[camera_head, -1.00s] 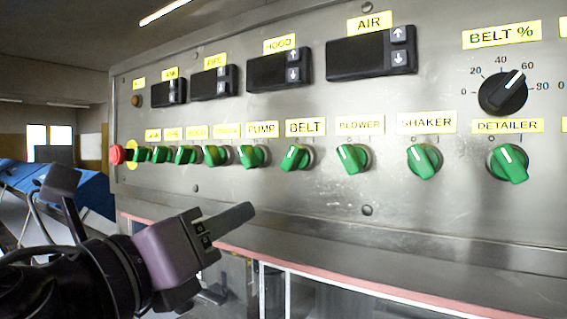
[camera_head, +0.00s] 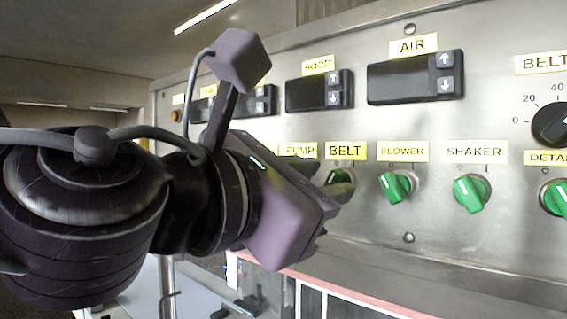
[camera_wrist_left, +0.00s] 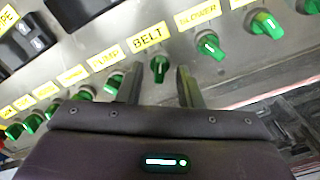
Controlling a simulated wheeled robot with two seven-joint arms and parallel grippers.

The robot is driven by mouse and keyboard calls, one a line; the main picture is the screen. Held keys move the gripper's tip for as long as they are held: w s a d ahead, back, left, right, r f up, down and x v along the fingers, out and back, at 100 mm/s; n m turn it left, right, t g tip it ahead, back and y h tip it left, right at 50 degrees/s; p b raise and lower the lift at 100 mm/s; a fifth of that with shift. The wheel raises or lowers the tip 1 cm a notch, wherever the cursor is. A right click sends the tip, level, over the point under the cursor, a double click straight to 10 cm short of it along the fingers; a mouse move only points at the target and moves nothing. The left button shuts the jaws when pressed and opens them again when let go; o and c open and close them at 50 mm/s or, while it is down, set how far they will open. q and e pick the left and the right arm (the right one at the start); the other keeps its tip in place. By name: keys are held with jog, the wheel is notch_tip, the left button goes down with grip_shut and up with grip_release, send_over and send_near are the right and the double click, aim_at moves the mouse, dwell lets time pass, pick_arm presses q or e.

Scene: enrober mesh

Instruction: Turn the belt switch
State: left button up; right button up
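The belt switch is a green rotary knob (camera_wrist_left: 159,69) under the yellow BELT label (camera_wrist_left: 149,38). In the head view the knob (camera_head: 341,177) is partly hidden by my left gripper's fingers. My left gripper (camera_head: 337,188) is at the panel in front of this knob. In the left wrist view the gripper's two fingers (camera_wrist_left: 159,82) are apart, with the knob between and just beyond them. A gap shows on both sides of the knob, so the gripper is open and holds nothing. My right gripper is not in view.
The blower switch (camera_head: 395,187) and shaker switch (camera_head: 471,193) sit to the right of the belt switch. The pump switch (camera_wrist_left: 113,84) is close by on the left. Displays (camera_head: 415,77) and a black dial (camera_head: 551,126) are higher on the steel panel.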

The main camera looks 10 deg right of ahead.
pick_arm(q)
jog(key=shift+w+d, duration=0.45)
jog(key=shift+d, duration=0.15)
grip_shut()
